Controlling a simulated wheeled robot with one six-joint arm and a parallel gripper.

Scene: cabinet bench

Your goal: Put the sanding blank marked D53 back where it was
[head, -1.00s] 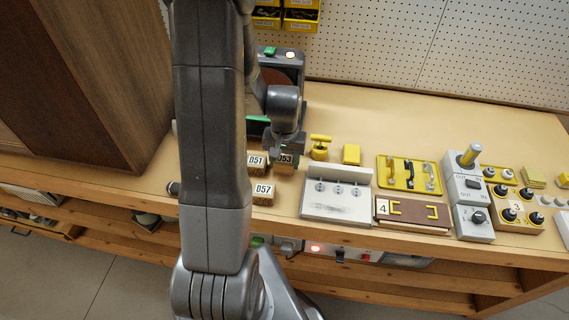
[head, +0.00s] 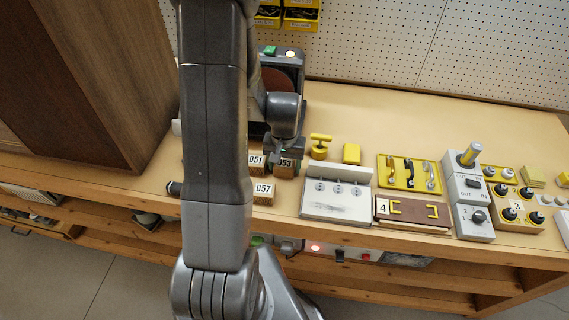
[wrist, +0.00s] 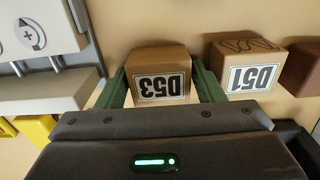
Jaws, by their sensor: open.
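The sanding blank marked D53 (wrist: 160,62) is a brown block with a white label, upside down in the wrist view. It stands on the bench, and in the head view it (head: 285,168) is partly covered by my gripper. My gripper (wrist: 162,88) is open, with one green finger on each side of D53. I cannot tell whether the fingers touch it. The blank marked D51 (wrist: 250,68) stands beside it, with a squiggle on its top; it also shows in the head view (head: 256,160). The blank marked D57 (head: 263,192) stands nearer the bench's front edge.
A sander with a dark disc (head: 290,75) stands behind my gripper. A yellow knob-topped piece (head: 320,146) and a yellow block (head: 351,154) are to the right. A grey panel with several dials (head: 336,192) lies in front of them. My arm hides part of the bench.

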